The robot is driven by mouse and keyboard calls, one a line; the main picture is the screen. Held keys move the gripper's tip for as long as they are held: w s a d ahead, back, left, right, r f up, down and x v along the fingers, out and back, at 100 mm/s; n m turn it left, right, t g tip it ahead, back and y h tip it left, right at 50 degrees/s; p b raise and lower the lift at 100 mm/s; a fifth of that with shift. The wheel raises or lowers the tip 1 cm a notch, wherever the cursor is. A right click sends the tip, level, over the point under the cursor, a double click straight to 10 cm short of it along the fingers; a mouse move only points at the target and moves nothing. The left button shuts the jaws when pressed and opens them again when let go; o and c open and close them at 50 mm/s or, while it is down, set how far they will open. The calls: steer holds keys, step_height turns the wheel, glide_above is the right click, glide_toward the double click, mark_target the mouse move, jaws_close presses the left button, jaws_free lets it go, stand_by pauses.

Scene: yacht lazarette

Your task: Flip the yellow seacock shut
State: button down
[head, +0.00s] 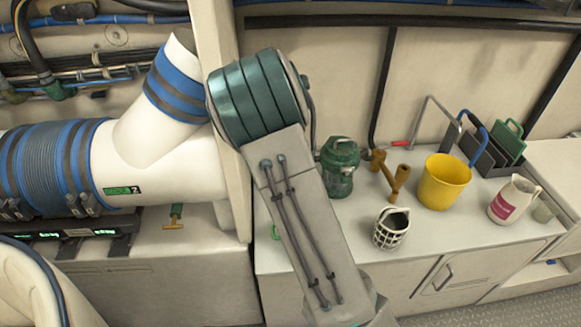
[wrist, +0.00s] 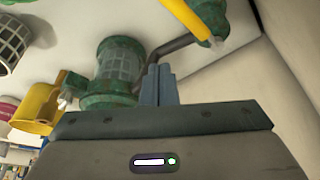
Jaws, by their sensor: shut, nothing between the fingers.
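The yellow seacock lever (wrist: 184,17) shows at the top of the wrist view as a slanting bar, cut off by the frame's upper edge. It lies against a green valve body (wrist: 212,14), and a grey pipe (wrist: 175,43) runs from there towards a green strainer (wrist: 118,68). My gripper (wrist: 158,84) is shut and empty, its blue-grey fingertips apart from the lever in the picture. In the head view my arm hides the gripper and most of the seacock; only a small green piece (head: 276,232) shows beside the arm.
The strainer (head: 340,166) stands right of my arm in the head view. Bronze fittings (head: 395,180), a white basket (head: 391,228), a yellow bucket (head: 445,182) and a white jug (head: 514,199) share the counter (head: 350,235). A white pipe (head: 150,165) lies left.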

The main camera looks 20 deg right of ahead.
steer(key=shift+w+a+r, duration=0.1)
steer(key=shift+a+r, duration=0.2)
steer(key=shift+r, duration=0.55)
steer(key=shift+s+a+r, duration=0.1)
steer(key=shift+a+r, duration=0.2)
steer(key=shift+r, duration=0.6)
steer(key=shift+w+a+r, duration=0.1)
steer(key=shift+a+r, duration=0.2)
steer(key=shift+r, duration=0.55)
steer(key=s+r+n+y, duration=0.1)
steer(key=s+r+n, duration=0.1)
steer(key=s, duration=0.8)
steer(key=s+a+r+n+y, duration=0.1)
steer(key=s+r+n, duration=0.2)
steer(key=s, duration=0.8)
steer(key=s+a+r+n+y, duration=0.1)
steer(key=s+n, duration=0.3)
steer(key=s, duration=0.6)
steer(key=shift+v, duration=0.85)
steer(key=shift+s, duration=0.1)
